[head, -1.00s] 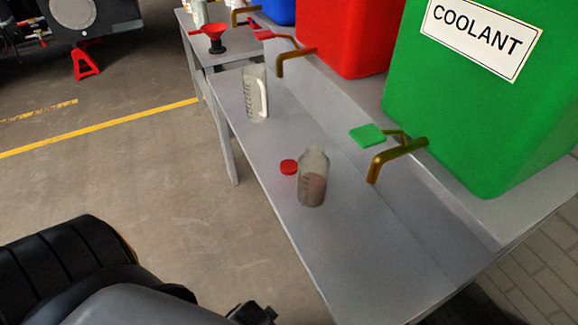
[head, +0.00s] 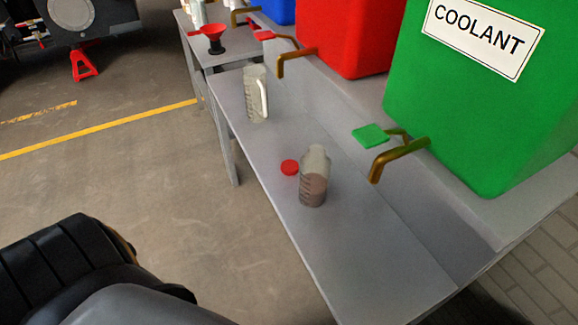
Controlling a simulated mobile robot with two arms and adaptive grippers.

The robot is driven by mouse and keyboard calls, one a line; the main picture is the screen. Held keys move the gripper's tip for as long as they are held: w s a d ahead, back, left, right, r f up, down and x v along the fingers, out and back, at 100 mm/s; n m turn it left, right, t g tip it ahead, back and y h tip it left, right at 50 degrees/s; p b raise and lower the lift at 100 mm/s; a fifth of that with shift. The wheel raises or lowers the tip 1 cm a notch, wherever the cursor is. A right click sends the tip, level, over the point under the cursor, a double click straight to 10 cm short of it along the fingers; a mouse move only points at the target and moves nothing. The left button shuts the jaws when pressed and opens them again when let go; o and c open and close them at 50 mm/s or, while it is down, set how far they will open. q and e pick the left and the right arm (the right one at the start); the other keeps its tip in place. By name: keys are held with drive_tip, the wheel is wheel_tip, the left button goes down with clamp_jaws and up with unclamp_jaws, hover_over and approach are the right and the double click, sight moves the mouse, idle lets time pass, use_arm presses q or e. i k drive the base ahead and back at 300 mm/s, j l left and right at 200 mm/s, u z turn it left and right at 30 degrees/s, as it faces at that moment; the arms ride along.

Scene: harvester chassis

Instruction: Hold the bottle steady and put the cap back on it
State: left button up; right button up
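The bottle (head: 314,180) stands upright and uncapped on the grey metal bench. It is translucent, with brownish contents in its lower part and marks on its side. The red cap (head: 290,167) lies on the bench just left of the bottle, close beside it. Neither gripper's fingers show in the head view. Only a dark part of my own arm is at the lower left, well away from the bottle.
The bench (head: 350,255) has free room in front of the bottle. A brass tap (head: 398,158) with a green handle (head: 370,136) juts out right of it, below the green coolant tank (head: 470,110). A clear jug (head: 256,95) and a red funnel (head: 214,36) stand farther back.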

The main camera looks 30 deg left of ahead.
sight(314, 172)
drive_tip(key=k+j+z, duration=0.1)
drive_tip(key=j, duration=0.3)
drive_tip(key=k+j+z, duration=0.1)
drive_tip(key=j, duration=0.25)
drive_tip(key=k+j, duration=0.15)
drive_tip(key=j, duration=0.2)
drive_tip(key=k+j+z, duration=0.15)
drive_tip(key=j, duration=0.25)
